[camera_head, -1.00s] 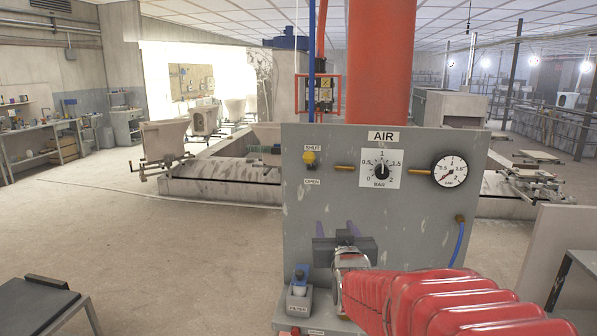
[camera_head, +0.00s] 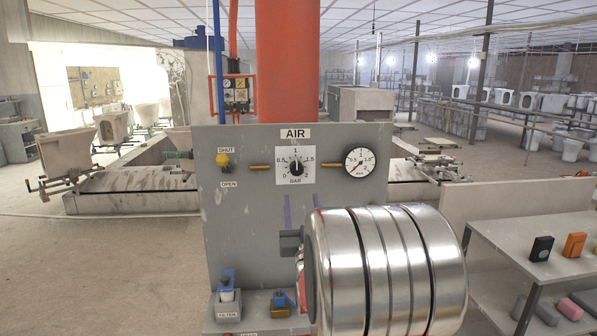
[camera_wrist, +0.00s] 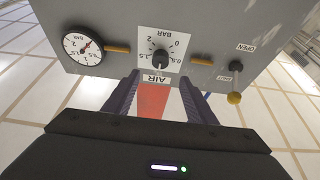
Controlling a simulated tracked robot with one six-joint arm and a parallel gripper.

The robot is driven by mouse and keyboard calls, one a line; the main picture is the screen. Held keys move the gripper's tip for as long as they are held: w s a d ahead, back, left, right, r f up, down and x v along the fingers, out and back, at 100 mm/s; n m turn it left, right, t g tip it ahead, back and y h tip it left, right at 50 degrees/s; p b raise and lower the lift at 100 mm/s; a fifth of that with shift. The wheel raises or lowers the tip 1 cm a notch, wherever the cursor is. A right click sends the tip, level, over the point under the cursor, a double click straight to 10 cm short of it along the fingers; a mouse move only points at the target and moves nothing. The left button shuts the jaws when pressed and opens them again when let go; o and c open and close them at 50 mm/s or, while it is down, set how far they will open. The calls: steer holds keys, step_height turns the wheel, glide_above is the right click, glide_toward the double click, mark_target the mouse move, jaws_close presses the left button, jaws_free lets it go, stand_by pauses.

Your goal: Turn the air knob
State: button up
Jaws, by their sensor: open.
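The air knob (camera_head: 297,167) is black with a white pointer, on a white dial plate marked in bar under the AIR label of a grey panel (camera_head: 235,200). Its pointer is roughly upright, near 1. My gripper (camera_head: 302,198) is below the knob in the head view, its two purple fingers upright and apart. In the wrist view the panel is upside down; the knob (camera_wrist: 160,58) is beyond the fingertips, roughly centred between them. My gripper (camera_wrist: 159,84) is open and empty, and no contact with the knob shows.
A round gauge (camera_head: 359,162) is right of the dial, its red needle low left. A yellow-ended lever (camera_head: 223,159) is at SHUT on the left. A blue-topped filter (camera_head: 228,290) stands at the panel's foot. A shelf (camera_head: 545,240) with small items is at right.

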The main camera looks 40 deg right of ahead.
mark_target(297, 171)
steer(key=x, duration=1.4)
steer(key=shift+f, duration=0.1)
